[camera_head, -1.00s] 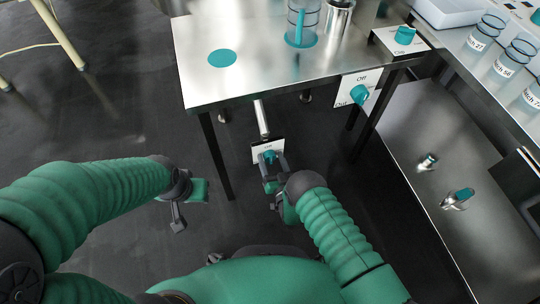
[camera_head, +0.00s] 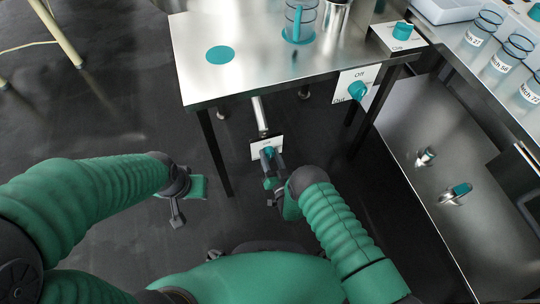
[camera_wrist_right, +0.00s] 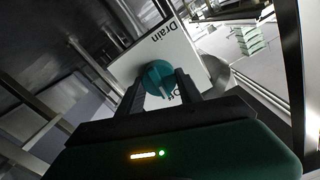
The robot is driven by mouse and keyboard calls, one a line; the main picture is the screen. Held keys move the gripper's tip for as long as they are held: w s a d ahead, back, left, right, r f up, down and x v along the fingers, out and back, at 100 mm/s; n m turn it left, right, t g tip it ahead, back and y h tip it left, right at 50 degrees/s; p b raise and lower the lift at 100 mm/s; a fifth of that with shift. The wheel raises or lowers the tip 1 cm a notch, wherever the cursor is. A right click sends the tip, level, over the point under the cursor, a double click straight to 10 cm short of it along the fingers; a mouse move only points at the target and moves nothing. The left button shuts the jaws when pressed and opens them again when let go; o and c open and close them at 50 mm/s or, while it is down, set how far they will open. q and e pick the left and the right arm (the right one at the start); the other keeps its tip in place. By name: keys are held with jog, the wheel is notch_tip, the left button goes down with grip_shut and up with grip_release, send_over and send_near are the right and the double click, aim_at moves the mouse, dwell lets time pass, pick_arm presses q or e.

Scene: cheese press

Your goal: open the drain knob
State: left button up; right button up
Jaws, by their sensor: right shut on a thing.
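The drain knob (camera_wrist_right: 158,78) is a round teal knob with a pale pointer line, on a white plate (camera_wrist_right: 190,52) lettered "Drain". In the head view the drain knob (camera_head: 269,151) sits on its plate below the table's front edge, at the lower end of a metal pipe (camera_head: 260,116). My right gripper (camera_head: 272,166) is shut on the knob. In the right wrist view its two dark fingers (camera_wrist_right: 161,92) lie on either side of the knob. Part of the plate's lower lettering is hidden by the fingers. My left gripper (camera_head: 177,212) hangs empty at the left, its fingers apart.
The steel table (camera_head: 270,80) stands above and behind the knob. A second teal knob (camera_head: 357,91) on an "Off/Out" plate is to the right, near a table leg. A third knob (camera_head: 403,29) is on the tabletop box. A low shelf (camera_head: 425,130) bounds the right side.

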jog(key=m, duration=0.4)
jog(key=shift+d+p, duration=0.2)
jog(key=shift+p, duration=0.2)
jog(key=m, duration=0.4)
jog(key=m+b, duration=0.1)
jog(key=m, duration=0.3)
jog(key=f+m, duration=0.1)
jog(key=m, duration=0.3)
jog(key=shift+d+m+b, duration=0.15)
jog(key=shift+m+b, duration=0.15)
jog(key=shift+b, duration=0.1)
jog(key=o, duration=1.4)
jog(key=shift+c, duration=0.2)
jog(key=shift+r, duration=0.1)
